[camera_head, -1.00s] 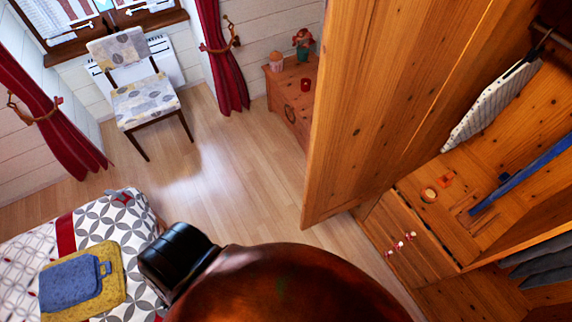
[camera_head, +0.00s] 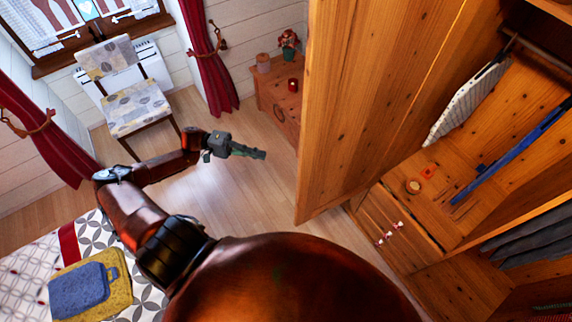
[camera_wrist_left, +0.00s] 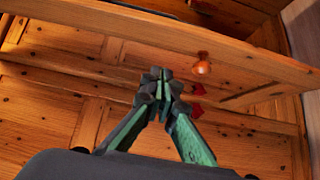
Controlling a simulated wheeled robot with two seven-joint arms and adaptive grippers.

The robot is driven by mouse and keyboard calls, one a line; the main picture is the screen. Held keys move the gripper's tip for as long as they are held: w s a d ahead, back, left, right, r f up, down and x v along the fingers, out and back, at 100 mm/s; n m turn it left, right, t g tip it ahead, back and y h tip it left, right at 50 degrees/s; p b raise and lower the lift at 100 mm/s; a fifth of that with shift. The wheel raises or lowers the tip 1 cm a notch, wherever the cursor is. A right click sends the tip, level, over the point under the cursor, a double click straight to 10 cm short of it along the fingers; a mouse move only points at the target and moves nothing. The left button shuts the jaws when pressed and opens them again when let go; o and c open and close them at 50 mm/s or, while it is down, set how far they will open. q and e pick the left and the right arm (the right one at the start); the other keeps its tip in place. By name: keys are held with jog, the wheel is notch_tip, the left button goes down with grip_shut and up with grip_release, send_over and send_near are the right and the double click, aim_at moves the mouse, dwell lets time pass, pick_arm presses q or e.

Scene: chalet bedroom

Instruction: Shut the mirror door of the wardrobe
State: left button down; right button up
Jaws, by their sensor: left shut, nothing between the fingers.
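The wardrobe's tall wooden door (camera_head: 375,85) stands swung open in the head view. Its plain wood side faces me, and no mirror surface shows. My left gripper (camera_head: 264,155) is left of the door's free edge, with a strip of floor between them in the picture. Its fingers point right, toward the door. In the left wrist view my left gripper (camera_wrist_left: 160,76) has its fingertips together with nothing between them, in front of wooden panels and a round orange knob (camera_wrist_left: 203,67). I cannot tell whether the fingers touch anything. My right gripper is not in view.
The wardrobe's open inside (camera_head: 480,165) holds hanging clothes and small drawers (camera_head: 395,232). A wooden chest (camera_head: 277,100) stands behind the door's left edge. A chair (camera_head: 135,100) stands by the window. A bed (camera_head: 28,262) is at lower left.

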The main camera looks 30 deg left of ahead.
pick_arm(q)
jog(key=s+p+x, duration=0.1)
jog(key=p+x, duration=0.1)
jog(key=x, duration=0.4)
jog(key=s+d+p+x, duration=0.1)
jog(key=s+p+x, duration=0.1)
jog(key=x, duration=0.4)
jog(key=shift+d+p, duration=0.35)
jog(key=shift+p, duration=0.05)
jog(key=shift+w, duration=0.1)
